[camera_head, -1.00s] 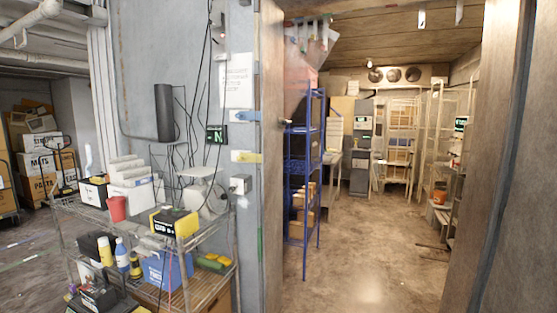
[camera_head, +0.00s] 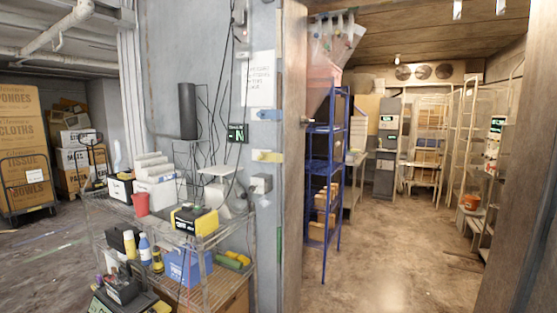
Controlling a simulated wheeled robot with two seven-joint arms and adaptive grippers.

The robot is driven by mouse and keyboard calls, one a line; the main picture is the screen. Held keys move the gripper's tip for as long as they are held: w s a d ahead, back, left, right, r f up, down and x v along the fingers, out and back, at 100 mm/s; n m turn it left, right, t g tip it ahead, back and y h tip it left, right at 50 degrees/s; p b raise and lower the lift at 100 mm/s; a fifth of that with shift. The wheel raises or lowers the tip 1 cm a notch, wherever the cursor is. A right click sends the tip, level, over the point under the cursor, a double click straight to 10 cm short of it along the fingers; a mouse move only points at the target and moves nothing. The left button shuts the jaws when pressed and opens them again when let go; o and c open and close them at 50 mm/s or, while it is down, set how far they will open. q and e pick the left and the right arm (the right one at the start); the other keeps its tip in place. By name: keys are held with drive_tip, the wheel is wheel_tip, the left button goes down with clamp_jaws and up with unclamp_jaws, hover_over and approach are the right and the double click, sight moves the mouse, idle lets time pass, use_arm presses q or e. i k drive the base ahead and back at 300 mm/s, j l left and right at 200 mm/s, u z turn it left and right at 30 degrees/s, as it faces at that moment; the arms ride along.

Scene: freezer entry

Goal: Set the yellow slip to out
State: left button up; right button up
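A small yellow slip (camera_head: 267,156) sits on the grey wall edge beside the freezer doorway, at the middle of the head view. A blue slip (camera_head: 268,114) sits above it on the same wall edge. A small dark display (camera_head: 237,133) with green characters, which seem to read IN, is to the left between the two slips' heights. A white printed sign (camera_head: 259,80) hangs above; its text is too small to read surely. Neither of my grippers is in view.
A wire cart (camera_head: 210,240) loaded with boxes and bottles stands below the slips. A grey box (camera_head: 261,184) juts from the wall under the yellow slip. A blue rack (camera_head: 317,180) stands inside the doorway. The freezer floor (camera_head: 385,250) is clear.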

sight(267, 157)
drive_tip(key=i+l, duration=0.3)
drive_tip(key=i, duration=0.15)
drive_tip(key=i+l+u, duration=0.1)
drive_tip(key=i+l, duration=0.2)
drive_tip(key=i, duration=0.1)
